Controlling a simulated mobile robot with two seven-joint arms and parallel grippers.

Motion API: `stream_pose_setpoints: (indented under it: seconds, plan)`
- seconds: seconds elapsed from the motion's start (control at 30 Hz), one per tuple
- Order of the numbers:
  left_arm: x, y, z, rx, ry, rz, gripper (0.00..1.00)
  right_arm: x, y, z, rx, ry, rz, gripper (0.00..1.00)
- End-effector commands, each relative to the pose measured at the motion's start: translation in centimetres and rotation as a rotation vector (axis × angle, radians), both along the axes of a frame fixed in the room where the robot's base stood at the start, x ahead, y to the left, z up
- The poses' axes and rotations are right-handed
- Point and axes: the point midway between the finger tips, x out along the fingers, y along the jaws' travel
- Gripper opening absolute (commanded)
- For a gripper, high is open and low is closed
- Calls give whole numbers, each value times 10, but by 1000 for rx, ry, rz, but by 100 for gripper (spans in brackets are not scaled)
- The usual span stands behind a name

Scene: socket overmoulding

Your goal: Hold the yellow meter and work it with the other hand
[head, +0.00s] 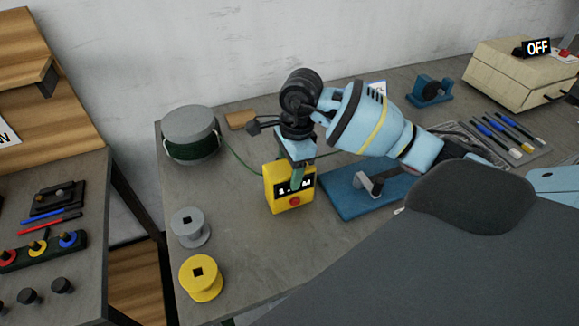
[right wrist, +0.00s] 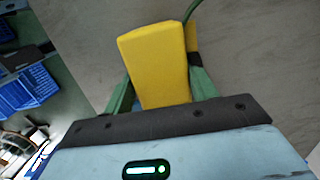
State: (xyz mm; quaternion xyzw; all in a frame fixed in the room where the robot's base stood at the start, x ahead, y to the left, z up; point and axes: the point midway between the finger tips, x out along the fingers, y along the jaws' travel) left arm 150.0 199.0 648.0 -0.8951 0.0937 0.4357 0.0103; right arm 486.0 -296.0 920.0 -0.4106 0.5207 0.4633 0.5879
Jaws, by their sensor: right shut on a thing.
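The yellow meter (head: 290,194) stands upright on or just above the grey table, left of the blue base; I cannot tell if it touches the table. It has a dark display with partly legible white characters and a red button below. My right gripper (head: 298,174) comes down from above and is shut on the meter's top. In the right wrist view the meter (right wrist: 158,62) sits between the green fingers. A green cord runs by the meter. My left gripper is not in view.
A cord reel (head: 190,134), a grey spool (head: 190,228) and a yellow spool (head: 201,278) stand left of the meter. The blue base (head: 350,202) is close on its right. A tray of pens (head: 513,155) and a box with an OFF display (head: 515,75) lie farther right.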

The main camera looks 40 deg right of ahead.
Motion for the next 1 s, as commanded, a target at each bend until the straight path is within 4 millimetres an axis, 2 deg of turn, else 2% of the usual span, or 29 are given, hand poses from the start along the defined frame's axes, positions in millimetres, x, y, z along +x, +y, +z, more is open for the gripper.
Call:
stream_pose_setpoints:
  seconds: [0.03,0.13,0.4,0.47,0.7,1.0]
  plan:
    - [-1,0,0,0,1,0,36,0,0,0,0,0,0,47]
    - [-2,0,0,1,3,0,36,0,0,0,0,0,0,35]
    - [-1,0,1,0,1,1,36,0,0,0,0,-1,0,35]
    - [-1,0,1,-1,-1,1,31,0,0,0,0,-1,0,35]
    - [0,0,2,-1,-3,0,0,0,0,1,0,-1,0,35]
    - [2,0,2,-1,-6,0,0,0,0,1,0,-1,0,35]
